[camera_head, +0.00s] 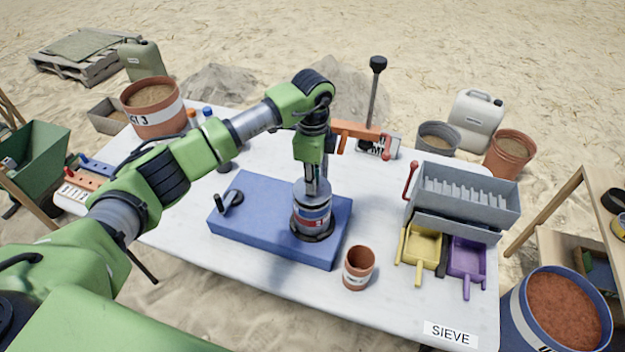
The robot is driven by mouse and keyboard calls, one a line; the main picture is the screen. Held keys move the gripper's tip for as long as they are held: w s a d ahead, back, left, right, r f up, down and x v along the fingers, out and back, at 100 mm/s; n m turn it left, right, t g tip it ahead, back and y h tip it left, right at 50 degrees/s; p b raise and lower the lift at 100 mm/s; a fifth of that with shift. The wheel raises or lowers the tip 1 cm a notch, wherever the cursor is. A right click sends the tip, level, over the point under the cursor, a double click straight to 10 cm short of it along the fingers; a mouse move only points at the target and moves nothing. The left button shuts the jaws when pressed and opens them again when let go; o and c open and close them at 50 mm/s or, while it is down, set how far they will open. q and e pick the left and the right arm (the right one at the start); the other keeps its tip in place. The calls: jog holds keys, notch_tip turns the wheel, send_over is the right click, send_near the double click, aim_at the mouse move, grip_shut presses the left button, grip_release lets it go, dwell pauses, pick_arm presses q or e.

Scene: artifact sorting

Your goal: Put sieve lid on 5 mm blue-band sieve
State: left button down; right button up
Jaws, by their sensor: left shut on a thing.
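A stack of round metal sieves (312,218) with blue and red bands stands upright on a blue block (262,245) in the middle of the table. The band sizes are too small to read. My left gripper (317,190) points down right over the stack and is shut on the grey sieve lid (311,194) at its top. The fingers partly hide the lid's handle. The lid is at the stack's top; I cannot tell whether it touches the rim all round. My right gripper is not in view.
A black-handled clamp (231,199) stands on the block's left part. A terracotta cup (358,268) stands at the block's front right. The table's front right is clear around the SIEVE label.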

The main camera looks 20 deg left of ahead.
pick_arm(q)
jog(key=shift+f+b, duration=0.65)
jog(key=shift+f, duration=0.35)
jog(key=c, duration=1.8)
grip_release()
jog(key=shift+c, duration=0.2)
jog(key=shift+r, duration=0.1)
notch_tip(320, 180, up, 12)
